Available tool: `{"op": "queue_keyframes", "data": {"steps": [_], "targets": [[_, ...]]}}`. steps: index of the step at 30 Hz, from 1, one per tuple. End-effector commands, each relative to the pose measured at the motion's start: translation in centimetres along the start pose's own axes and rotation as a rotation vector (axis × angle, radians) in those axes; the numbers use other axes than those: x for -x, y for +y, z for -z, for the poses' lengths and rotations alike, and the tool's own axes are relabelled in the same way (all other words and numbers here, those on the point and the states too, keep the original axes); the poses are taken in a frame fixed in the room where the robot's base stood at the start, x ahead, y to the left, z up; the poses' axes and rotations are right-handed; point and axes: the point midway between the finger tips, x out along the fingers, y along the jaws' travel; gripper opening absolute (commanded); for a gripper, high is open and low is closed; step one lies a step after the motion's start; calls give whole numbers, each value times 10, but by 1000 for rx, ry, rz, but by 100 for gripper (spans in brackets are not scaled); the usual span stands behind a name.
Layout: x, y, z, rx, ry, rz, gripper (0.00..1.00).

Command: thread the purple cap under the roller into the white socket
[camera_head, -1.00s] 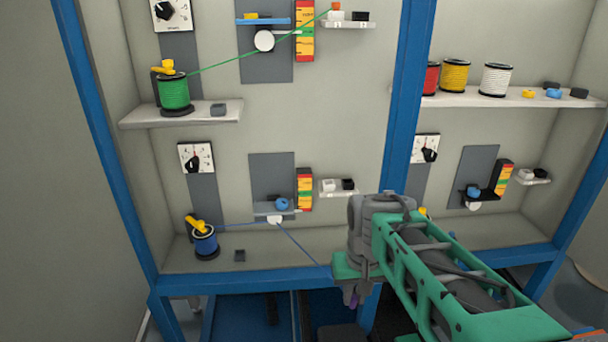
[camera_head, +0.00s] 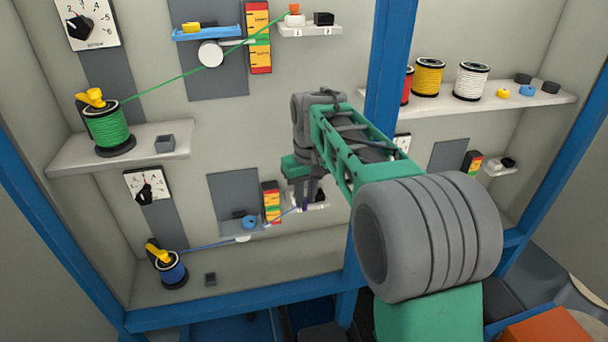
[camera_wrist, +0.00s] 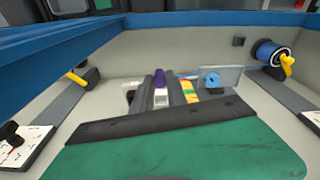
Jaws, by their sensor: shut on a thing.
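The purple cap (camera_wrist: 160,77) is between the jaws of my gripper (camera_wrist: 163,91), which is shut on it. In the wrist view the white socket (camera_wrist: 161,98) shows close beside the cap, between the grey fingers; I cannot tell whether the cap is in it. In the head view my gripper (camera_head: 306,194) is at the small lower shelf, and the fingers partly cover the socket. The blue cable runs from the blue spool (camera_head: 171,271) to the white roller (camera_head: 243,239), under its bracket, then up right to my gripper.
A black socket (camera_head: 320,196) sits right of my gripper on the same small shelf. The striped gauge (camera_head: 271,203) stands close on its left. A blue piece (camera_head: 249,222) rests above the roller. The green spool's shelf (camera_head: 75,172) and blue posts (camera_head: 392,75) surround the bay.

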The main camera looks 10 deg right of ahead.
Motion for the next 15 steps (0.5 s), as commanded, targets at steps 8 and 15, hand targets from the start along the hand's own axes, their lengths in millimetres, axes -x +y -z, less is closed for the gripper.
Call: {"op": "queue_keyframes", "data": {"steps": [8, 15], "targets": [[3, 3, 23, 12, -2, 1, 0], [-1, 10, 56, 12, -1, 1, 0]]}}
